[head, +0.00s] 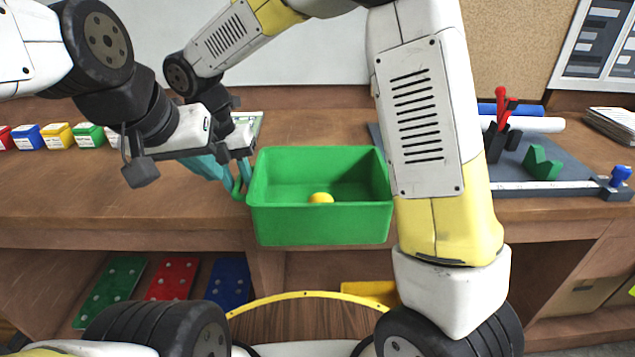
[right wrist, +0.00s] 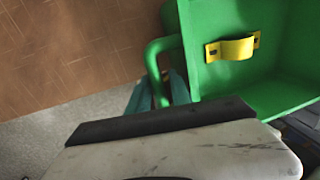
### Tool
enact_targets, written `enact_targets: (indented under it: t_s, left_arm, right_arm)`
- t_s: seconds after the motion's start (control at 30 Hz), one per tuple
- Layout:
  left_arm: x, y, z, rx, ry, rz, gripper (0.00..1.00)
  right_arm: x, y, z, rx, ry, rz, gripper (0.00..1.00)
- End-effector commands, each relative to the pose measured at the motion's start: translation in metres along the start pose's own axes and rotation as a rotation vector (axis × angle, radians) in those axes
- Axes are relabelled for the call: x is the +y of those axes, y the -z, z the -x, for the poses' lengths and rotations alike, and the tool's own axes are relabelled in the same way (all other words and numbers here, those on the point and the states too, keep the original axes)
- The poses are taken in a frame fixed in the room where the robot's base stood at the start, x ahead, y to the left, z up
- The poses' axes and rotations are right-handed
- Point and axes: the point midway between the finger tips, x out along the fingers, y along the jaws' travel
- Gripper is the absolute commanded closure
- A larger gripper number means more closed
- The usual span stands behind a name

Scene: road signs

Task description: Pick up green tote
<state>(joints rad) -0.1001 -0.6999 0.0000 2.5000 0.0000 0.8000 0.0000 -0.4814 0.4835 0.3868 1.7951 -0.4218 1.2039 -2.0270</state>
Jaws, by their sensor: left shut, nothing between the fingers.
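The green tote (head: 320,228) is an open box with a yellow piece (head: 320,198) inside. Its front overlaps the desk's front edge in the head view; I cannot tell whether its base touches the desk. In the right wrist view the tote (right wrist: 215,85) fills the upper right, with its side handle (right wrist: 160,48) at its left. My right gripper (head: 238,180) has teal fingers on both sides of that handle, shut on it.
The brown desk (head: 90,195) runs across the view. Small coloured boxes (head: 57,135) stand at its left. Coloured panels (head: 172,278) lie on a lower shelf.

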Motion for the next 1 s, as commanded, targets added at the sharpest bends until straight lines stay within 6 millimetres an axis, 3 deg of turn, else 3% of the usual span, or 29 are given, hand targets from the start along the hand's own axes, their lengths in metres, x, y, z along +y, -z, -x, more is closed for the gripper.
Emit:
enact_targets:
  t_s: [0.13,0.4,0.53,0.57,1.0]
  left_arm:
    - [0.000,0.000,0.000,0.000,0.000,0.000,1.00]
    - [0.000,0.000,0.000,0.000,0.000,0.000,1.00]
    - [0.000,0.000,0.000,0.000,0.000,0.000,1.00]
    - [0.000,0.000,0.000,0.000,0.000,0.000,1.00]
    - [0.000,0.000,0.000,0.000,0.000,0.000,1.00]
  right_arm:
    - [0.000,0.000,-0.017,0.000,0.001,0.001,0.75]
    - [0.000,0.000,-0.020,-0.001,0.000,0.000,0.75]
    - [0.000,0.000,-0.020,-0.001,-0.001,-0.001,0.98]
    - [0.000,0.000,-0.020,-0.001,-0.001,-0.001,1.00]
    - [0.000,0.000,-0.020,-0.001,-0.001,-0.001,1.00]
